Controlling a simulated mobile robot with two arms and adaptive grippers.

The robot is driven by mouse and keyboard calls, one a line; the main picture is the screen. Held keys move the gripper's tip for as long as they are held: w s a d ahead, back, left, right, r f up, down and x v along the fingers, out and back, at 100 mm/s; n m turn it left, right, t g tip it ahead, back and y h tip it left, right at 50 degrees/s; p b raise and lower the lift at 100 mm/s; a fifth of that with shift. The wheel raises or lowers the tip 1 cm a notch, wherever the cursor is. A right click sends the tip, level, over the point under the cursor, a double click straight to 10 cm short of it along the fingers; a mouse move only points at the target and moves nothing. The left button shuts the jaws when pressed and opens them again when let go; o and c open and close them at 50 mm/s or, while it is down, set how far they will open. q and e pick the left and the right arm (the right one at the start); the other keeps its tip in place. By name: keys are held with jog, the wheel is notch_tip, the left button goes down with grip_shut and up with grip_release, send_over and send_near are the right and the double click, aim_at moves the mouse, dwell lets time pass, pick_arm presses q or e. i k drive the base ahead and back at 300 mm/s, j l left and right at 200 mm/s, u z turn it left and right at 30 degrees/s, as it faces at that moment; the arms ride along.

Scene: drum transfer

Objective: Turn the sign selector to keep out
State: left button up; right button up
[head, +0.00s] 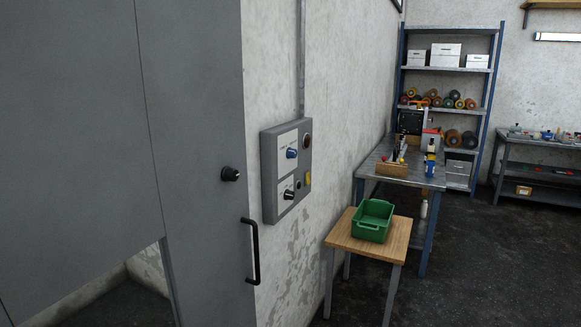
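A grey control box (268,178) is fixed to the wall just right of the grey door. Its upper white plate carries a blue knob (292,153). Its lower white plate carries a black knob (289,194). The labels are too small to read, so I cannot tell which knob is the sign selector or where it points. A dark red round part (307,141) and a yellow part (307,178) sit on the box's right side. Neither of my grippers shows in the head view.
The grey door (205,110) has a black knob (230,174) and a black handle (253,252). A wooden table (343,236) with a green crate (369,226) stands right of the box. A metal workbench (425,180) and shelves stand behind. Dark floor (480,270) is clear at right.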

aim_at(292, 154)
jog(key=i+l+u, duration=0.1)
jog(key=l, duration=0.25)
jog(key=i+l+u, duration=0.1)
jog(key=i+l, duration=0.2)
jog(key=i+l+u, duration=0.1)
jog(key=l, duration=0.35)
jog(key=i, duration=0.1)
